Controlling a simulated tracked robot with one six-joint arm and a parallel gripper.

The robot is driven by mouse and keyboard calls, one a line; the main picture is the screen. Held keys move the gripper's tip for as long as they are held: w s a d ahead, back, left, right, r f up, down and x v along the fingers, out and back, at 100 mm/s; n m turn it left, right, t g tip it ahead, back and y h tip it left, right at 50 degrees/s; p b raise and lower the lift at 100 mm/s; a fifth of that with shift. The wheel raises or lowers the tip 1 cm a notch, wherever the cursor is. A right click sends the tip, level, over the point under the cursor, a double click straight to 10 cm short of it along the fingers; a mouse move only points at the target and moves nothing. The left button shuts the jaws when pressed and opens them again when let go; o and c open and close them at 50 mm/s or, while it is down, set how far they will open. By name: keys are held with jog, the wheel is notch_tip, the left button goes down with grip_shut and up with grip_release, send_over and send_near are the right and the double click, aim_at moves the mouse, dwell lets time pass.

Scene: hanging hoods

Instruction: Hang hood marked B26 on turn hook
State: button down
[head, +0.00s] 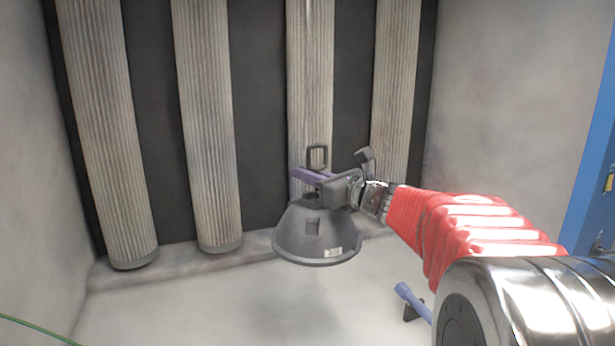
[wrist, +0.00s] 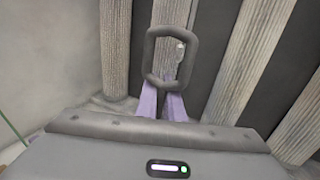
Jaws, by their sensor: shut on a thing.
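A dark grey dome-shaped hood (head: 307,238) hangs below my gripper (head: 303,175) in the head view. It has a small pale label near its lower rim, too small to read, so I cannot confirm B26. A dark rectangular loop (head: 317,157) stands up above the purple fingers; it also shows large in the wrist view (wrist: 150,55). My gripper, with purple fingers in the wrist view (wrist: 163,100), is shut on the hood at its top by the loop. The hood's dome is hidden in the wrist view. I cannot identify a turn hook in either view.
Several ribbed pale columns (head: 205,120) stand before dark panels at the back, close behind the hood. A low ledge (head: 180,268) runs along their feet. A blue-handled object (head: 410,298) is at the lower right, partly behind my arm. The floor (head: 225,310) at front is clear.

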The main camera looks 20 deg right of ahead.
jog(key=shift+w+r, duration=0.1)
jog(key=shift+w, duration=0.7)
dwell(0.6)
jog(key=shift+w, duration=2.25)
jog(key=shift+f, duration=1.35)
dwell(0.8)
jog(key=c, duration=1.8)
grip_release()
jog(key=shift+f, duration=0.1)
